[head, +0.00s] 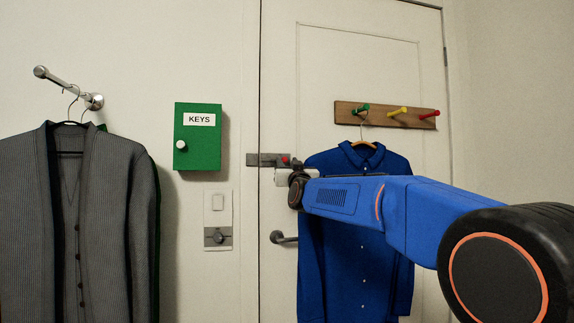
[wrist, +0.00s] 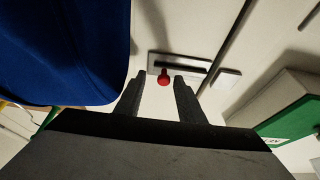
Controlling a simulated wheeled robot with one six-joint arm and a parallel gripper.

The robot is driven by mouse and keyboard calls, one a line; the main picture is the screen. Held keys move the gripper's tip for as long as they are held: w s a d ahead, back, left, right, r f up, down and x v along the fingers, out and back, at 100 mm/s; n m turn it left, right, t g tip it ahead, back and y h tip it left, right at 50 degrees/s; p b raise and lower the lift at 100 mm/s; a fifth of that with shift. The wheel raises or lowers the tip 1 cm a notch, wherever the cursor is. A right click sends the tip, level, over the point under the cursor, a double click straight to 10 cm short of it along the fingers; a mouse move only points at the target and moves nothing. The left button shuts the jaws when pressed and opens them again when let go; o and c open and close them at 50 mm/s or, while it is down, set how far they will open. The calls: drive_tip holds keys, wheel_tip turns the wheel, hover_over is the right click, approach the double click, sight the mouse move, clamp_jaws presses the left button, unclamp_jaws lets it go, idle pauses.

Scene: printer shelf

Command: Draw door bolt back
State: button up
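The door bolt (head: 268,160) is a grey metal strip near the left edge of the white door, with a red knob (head: 285,160). In the wrist view the bolt plate (wrist: 192,63) lies across the top middle, and its red knob (wrist: 164,77) shows in the gap between my fingertips. My gripper (wrist: 159,81) is open, its two dark fingers on either side of the knob in the picture; I see no contact. In the head view my gripper (head: 283,177) is at the bolt, partly hidden by my blue arm. How deep the knob sits between the fingers is unclear.
A blue shirt (head: 355,240) hangs on the door below a peg rail (head: 387,115), close beside my arm. A green key box (head: 198,150) is on the wall to the left. A door handle (head: 282,238) sits below the bolt. A grey cardigan (head: 105,220) hangs far left.

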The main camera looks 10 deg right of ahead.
drive_tip(key=shift+s+a, duration=0.1)
drive_tip(key=shift+s, duration=0.05)
drive_tip(key=v, duration=1.7)
drive_tip(key=shift+f, duration=0.15)
drive_tip(key=s+d+f+g, duration=0.2)
drive_tip(key=s+f+g, duration=0.4)
drive_tip(key=s+f, duration=0.7)
drive_tip(key=s+d+f+g, duration=0.2)
drive_tip(key=s+f+g, duration=0.3)
drive_tip(key=s+f, duration=0.8)
drive_tip(key=s+d+f+g, duration=0.2)
drive_tip(key=s+f+g, duration=0.4)
drive_tip(key=s+f, duration=0.8)
wheel_tip(320, 180, down, 7)
drive_tip(key=shift+d+g, duration=0.3)
drive_tip(key=shift+d, duration=0.05)
drive_tip(key=shift+w, duration=0.1)
